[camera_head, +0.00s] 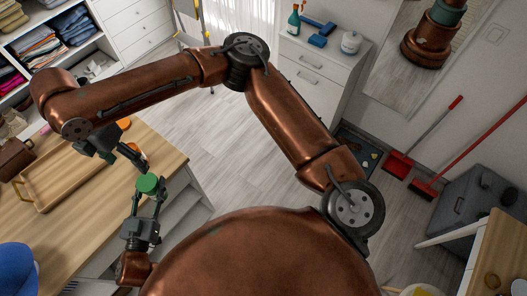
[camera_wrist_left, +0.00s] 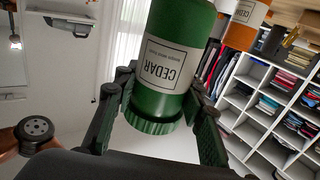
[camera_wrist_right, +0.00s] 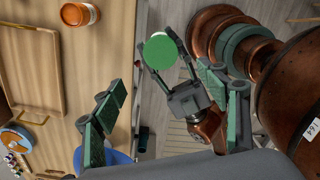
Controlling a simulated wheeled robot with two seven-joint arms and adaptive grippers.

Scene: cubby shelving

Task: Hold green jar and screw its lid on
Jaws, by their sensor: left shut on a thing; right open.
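The green jar (camera_wrist_left: 180,50) has a white CEDAR label and is upside down in the left wrist view. A ridged green lid (camera_wrist_left: 150,124) sits at its end; whether it is fully screwed down I cannot tell. The lid's flat round top shows in the head view (camera_head: 147,183) and the right wrist view (camera_wrist_right: 160,50). My left gripper (camera_head: 147,190) is shut on the jar, its fingers on either side of the body near the lid. My right gripper (camera_head: 128,156) is open and empty, close beside the lid; its spread fingers show in the right wrist view (camera_wrist_right: 164,82).
A wooden tray (camera_head: 60,170) lies on the wooden counter (camera_head: 75,235). An orange jar (camera_wrist_left: 247,14) stands on the counter near my grippers. A blue object (camera_head: 16,268) is at the lower left. My right arm spans the open floor.

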